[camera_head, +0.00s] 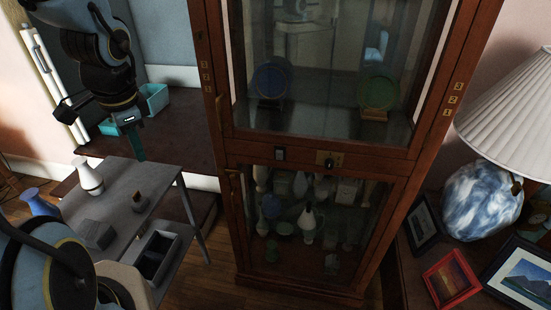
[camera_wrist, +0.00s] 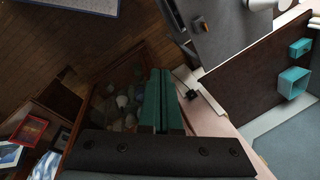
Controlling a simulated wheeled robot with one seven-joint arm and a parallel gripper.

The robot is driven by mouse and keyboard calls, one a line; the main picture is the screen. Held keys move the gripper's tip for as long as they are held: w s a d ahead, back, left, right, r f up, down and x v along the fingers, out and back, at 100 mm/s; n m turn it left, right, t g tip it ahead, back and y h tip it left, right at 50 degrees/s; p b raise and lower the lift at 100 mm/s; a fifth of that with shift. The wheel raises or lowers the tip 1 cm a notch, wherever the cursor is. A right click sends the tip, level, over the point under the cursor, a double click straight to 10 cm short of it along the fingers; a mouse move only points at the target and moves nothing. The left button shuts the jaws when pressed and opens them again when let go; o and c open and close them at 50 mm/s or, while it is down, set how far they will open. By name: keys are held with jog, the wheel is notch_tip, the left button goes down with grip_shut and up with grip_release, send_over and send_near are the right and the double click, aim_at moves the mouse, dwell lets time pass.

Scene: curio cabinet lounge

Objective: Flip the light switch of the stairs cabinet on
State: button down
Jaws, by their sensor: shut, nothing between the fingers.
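A tall wooden cabinet (camera_head: 225,160) with glass doors stands in the middle of the head view. A small dark light switch (camera_head: 279,154) sits on its middle rail; its position is too small to tell. My gripper (camera_head: 138,154) is at the upper left, pointing down above the grey table and well left of the cabinet. In the wrist view, its green fingers (camera_wrist: 160,78) are together and empty. The switch cannot be made out there.
A lamp (camera_head: 483,200) and picture frames (camera_head: 452,278) are at the right. Floor shows before the cabinet.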

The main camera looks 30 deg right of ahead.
aim_at(279, 155)
jog(key=s+d+f+m+h+b, duration=0.1)
jog(key=s+d+m, duration=0.2)
jog(key=d+m, duration=0.5)
jog(key=s+d+f+m+h+b, duration=0.1)
jog(key=s+d+m+b, duration=0.1)
jog(key=d+m, duration=0.6)
jog(key=s+d+f+m+t+h+b, duration=0.1)
jog(key=s+d+m, duration=0.4)
jog(key=d+m, duration=0.3)
jog(key=m, duration=0.4)
jog(key=shift+d+m+h, duration=0.3)
jog(key=shift+h, duration=0.1)
jog(key=shift+f+b, duration=0.15)
jog(key=shift+b, duration=0.2)
jog(key=shift+w+d+f+b, duration=0.5)
jog(key=shift+w+d+f, duration=0.5)
jog(key=shift+f, duration=0.3)
jog(key=shift+w+d+f+b, duration=0.5)
jog(key=shift+w+d+f, duration=0.45)
jog(key=shift+f, duration=0.4)
jog(key=shift+w+d+f+b, duration=0.5)
jog(key=shift+w+d+f, duration=0.5)
jog(key=shift+f, duration=0.3)
